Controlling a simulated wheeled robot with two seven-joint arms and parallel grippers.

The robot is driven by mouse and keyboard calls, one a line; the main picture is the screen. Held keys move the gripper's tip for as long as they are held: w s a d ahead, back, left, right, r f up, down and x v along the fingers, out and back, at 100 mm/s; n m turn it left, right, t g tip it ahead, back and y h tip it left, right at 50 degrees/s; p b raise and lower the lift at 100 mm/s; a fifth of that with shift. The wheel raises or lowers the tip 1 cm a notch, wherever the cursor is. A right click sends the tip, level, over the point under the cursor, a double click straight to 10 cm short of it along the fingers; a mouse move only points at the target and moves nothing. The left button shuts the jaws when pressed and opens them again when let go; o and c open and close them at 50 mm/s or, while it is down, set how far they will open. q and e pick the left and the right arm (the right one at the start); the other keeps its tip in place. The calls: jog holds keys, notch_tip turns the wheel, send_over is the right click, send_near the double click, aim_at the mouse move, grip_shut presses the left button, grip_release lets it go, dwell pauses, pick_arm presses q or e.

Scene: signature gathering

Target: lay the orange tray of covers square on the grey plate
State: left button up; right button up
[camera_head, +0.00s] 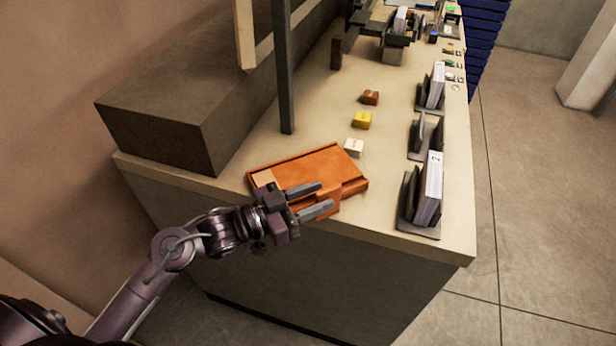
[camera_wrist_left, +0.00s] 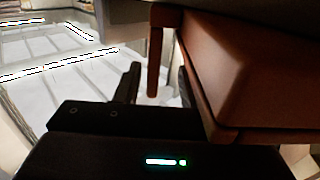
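The orange tray (camera_head: 318,172) lies at the near edge of the counter, with a paler patch at its left end. My left gripper (camera_head: 309,199) is at its front side, with its two grey fingers apart. An orange upright tab of the tray is between the fingers; in the left wrist view this tab (camera_wrist_left: 155,60) shows gaps on both sides. The tray's reddish body (camera_wrist_left: 245,80) fills the right of that view. I cannot make out a grey plate. My right gripper is not in view.
White (camera_head: 354,148), yellow (camera_head: 362,121) and brown (camera_head: 370,97) blocks lie behind the tray. Dark holders with white booklets (camera_head: 428,190) line the right edge. A dark post (camera_head: 284,70) and a long brown box (camera_head: 160,130) stand at left. A dark device (camera_head: 385,35) is farther back.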

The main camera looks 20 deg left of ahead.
aim_at(341, 188)
pick_arm(q)
jog(key=w+d+p, duration=0.1)
jog(key=w+d+r+p, duration=0.1)
jog(key=d, duration=0.1)
jog(key=shift+r, duration=0.2)
jog(key=shift+w+d+f, duration=0.15)
jog(key=shift+w+d, duration=0.2)
jog(key=shift+d, duration=0.15)
jog(key=shift+a, duration=0.1)
grip_shut()
